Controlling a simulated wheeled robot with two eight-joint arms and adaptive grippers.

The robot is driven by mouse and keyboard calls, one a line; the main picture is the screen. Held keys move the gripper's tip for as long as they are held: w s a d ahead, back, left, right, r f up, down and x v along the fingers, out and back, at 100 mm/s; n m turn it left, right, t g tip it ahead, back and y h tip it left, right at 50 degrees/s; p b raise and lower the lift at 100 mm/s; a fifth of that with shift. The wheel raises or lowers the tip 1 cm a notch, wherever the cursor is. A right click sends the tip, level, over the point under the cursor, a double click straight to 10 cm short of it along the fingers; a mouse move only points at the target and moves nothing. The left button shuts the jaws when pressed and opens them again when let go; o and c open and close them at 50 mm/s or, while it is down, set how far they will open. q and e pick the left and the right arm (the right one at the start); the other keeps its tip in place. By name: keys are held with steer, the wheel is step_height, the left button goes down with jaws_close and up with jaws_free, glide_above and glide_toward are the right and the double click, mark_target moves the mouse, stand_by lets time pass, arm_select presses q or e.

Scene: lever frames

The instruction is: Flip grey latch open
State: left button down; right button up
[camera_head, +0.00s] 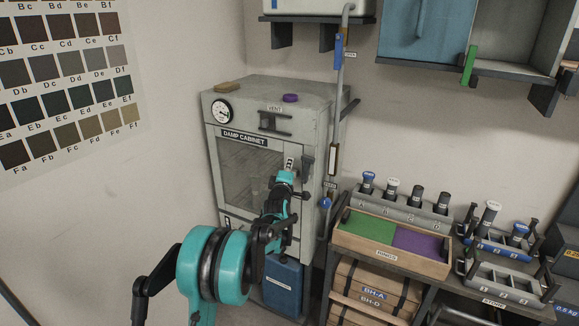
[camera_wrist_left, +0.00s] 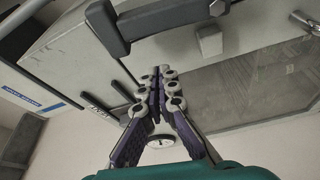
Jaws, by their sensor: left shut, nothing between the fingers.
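The grey latch (camera_head: 308,168) is on the right edge of the damp cabinet's door (camera_head: 232,168), beside the window. In the left wrist view a dark grey latch-like bar (camera_wrist_left: 165,20) crosses the top, with a small light-grey block (camera_wrist_left: 209,41) by it. My left gripper (camera_head: 290,163) is in front of the door, just left of the latch. Its fingers (camera_wrist_left: 162,78) are together and empty in the wrist view, below the bar with a visible gap. Whether anything touches the latch is unclear. My right gripper is out of view.
A rings tray (camera_head: 390,258) stands right. A blue bin (camera_head: 283,287) sits below.

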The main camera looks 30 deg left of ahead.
arm_select(q)
steer(key=p+v, duration=0.1)
steer(key=v, duration=0.9)
steer(key=shift+p, duration=0.3)
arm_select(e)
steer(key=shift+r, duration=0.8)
arm_select(q)
steer(key=shift+d+r, duration=0.1)
steer(key=shift+d, duration=0.05)
steer(key=s+d+f+m+g+h+b, duration=0.1)
steer(key=s+d+m+g+h, duration=0.35)
steer(key=s+d+m, duration=0.75)
steer(key=s+d+f+m+g, duration=0.3)
steer(key=s+d+f+m, duration=0.1)
steer(key=s, duration=0.8)
steer(key=s+d+f+m+g+h, duration=0.1)
steer(key=s+d+f+m+g, duration=0.2)
steer(key=s, duration=0.9)
steer(key=d+f+m+b, duration=0.1)
steer(key=d+f, duration=0.2)
steer(key=f, duration=0.1)
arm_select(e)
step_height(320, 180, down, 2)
